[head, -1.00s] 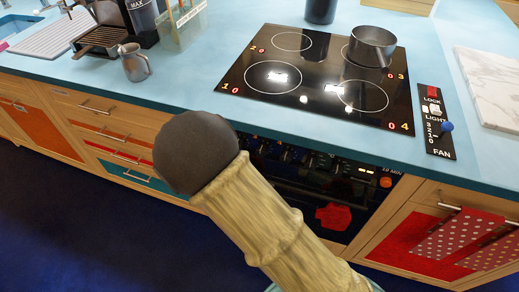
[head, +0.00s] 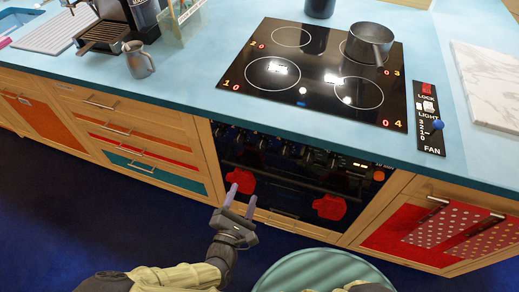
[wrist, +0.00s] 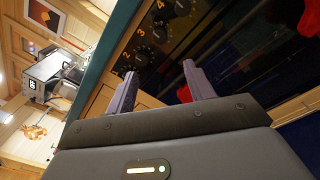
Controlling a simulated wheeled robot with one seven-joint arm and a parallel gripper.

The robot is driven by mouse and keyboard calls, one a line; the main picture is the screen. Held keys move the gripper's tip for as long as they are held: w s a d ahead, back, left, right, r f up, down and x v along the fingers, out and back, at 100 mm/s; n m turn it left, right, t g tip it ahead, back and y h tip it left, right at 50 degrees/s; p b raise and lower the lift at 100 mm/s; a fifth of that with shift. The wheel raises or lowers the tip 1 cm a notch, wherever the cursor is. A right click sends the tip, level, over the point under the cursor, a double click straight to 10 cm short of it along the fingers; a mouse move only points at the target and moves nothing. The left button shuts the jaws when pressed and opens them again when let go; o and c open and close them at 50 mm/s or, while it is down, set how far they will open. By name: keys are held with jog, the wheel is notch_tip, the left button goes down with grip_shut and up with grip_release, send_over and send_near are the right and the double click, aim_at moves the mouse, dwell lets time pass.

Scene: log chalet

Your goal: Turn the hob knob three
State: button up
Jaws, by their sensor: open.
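The hob knobs (head: 273,145) are a row of dark round knobs on the black oven front, under the worktop edge. In the wrist view the knobs (wrist: 160,35) show at the top, with pale numbers beside them. My gripper (head: 241,199) is open and empty, in front of the oven and below the knob row. In the wrist view my gripper (wrist: 157,82) points toward the oven front, its two fingers apart and touching no knob.
Two red cloths (head: 329,207) hang on the oven front, one close behind my fingertips. The hob (head: 325,75) above holds a grey pan (head: 368,42). A fan panel (head: 428,120) is at right. Blue floor at left is clear.

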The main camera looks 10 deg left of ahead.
aim_at(260, 149)
jog(key=w+b, duration=0.1)
jog(key=w, duration=0.4)
jog(key=w+b, duration=0.1)
jog(key=w, duration=0.5)
jog(key=w+b, duration=0.1)
jog(key=w, duration=0.5)
jog(key=shift+w+d, duration=0.2)
jog(key=shift+d, duration=0.05)
jog(key=c, duration=1)
